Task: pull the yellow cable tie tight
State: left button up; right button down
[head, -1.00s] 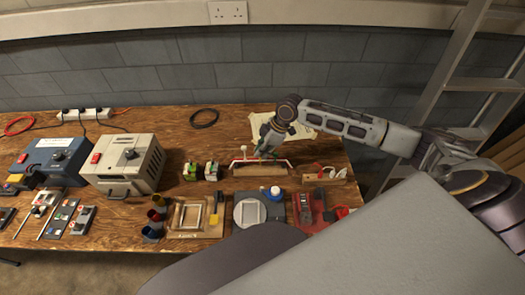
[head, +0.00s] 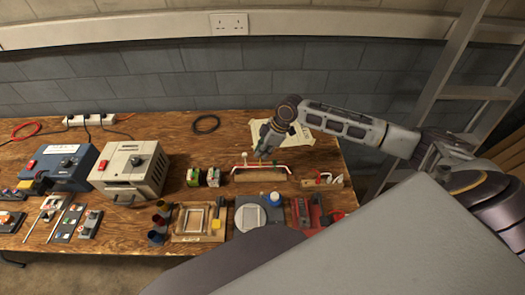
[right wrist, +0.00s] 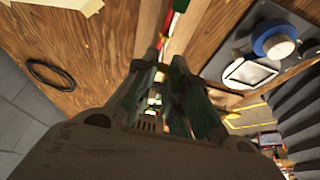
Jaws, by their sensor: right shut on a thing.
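The cable bundle (head: 278,165), red and white, runs along a wooden block (head: 258,175) near the back middle of the bench. My right gripper (head: 262,156) reaches down over the left half of the bundle. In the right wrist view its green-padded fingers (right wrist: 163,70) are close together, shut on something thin. A small yellow bit shows at the fingertips in the head view, which fits the tail of the yellow cable tie (head: 259,160). The loop of the tie is too small and too hidden to make out. My left gripper is not in view.
A tape roll (head: 276,198) stands on a grey plate to the front right. Green-and-white blocks (head: 203,178) stand left of the bundle, with a beige machine (head: 129,170) farther left. A coiled black cable (head: 206,124) lies behind, amid bare wood.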

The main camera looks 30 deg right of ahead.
jog(key=c, duration=1.4)
grip_release()
jog(key=shift+c, duration=0.2)
jog(key=v, duration=1.2)
jog(key=shift+f, duration=0.1)
